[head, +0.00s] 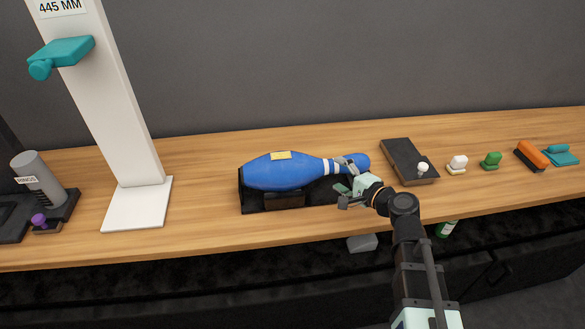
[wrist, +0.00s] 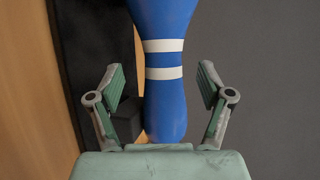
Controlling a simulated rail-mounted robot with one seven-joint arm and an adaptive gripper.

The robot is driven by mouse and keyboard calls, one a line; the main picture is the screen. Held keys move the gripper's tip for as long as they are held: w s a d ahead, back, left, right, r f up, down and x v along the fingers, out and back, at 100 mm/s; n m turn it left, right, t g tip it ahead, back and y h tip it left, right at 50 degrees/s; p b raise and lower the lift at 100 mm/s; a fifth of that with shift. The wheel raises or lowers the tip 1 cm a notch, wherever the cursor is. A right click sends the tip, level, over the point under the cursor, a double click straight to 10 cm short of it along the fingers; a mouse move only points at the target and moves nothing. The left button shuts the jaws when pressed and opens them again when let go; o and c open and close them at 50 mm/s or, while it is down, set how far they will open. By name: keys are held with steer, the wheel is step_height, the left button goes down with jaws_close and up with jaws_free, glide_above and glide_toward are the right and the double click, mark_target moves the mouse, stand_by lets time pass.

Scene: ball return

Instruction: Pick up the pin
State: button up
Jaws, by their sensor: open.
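A blue bowling pin (head: 287,172) with two white neck bands and a yellow label lies on its side in a black cradle (head: 262,208) on the bench. Its head points right. My gripper (head: 348,180) is at the neck and head end of the pin. In the wrist view my gripper (wrist: 162,88) is open, with one finger on each side of the pin's neck (wrist: 165,60) and visible gaps between. The pin's head lies close to the gripper's palm; whether they touch I cannot tell.
A white stand (head: 138,204) with a teal slider (head: 62,52) rises at the left. A grey cylinder (head: 38,178) stands farther left. A dark box (head: 408,160), white and green pieces, and an orange brush (head: 531,155) sit to the right. Bare wood lies between stand and cradle.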

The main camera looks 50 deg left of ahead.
mark_target(333, 170)
steer(key=x, duration=0.1)
steer(key=p+x, duration=0.1)
steer(key=x, duration=0.2)
steer(key=shift+w+a+r+p, duration=0.1)
steer(key=shift+a+r+p, duration=0.1)
steer(key=shift+a+p, duration=0.25)
steer(key=shift+a+f, duration=0.15)
steer(key=shift+a, duration=0.3)
jaws_close()
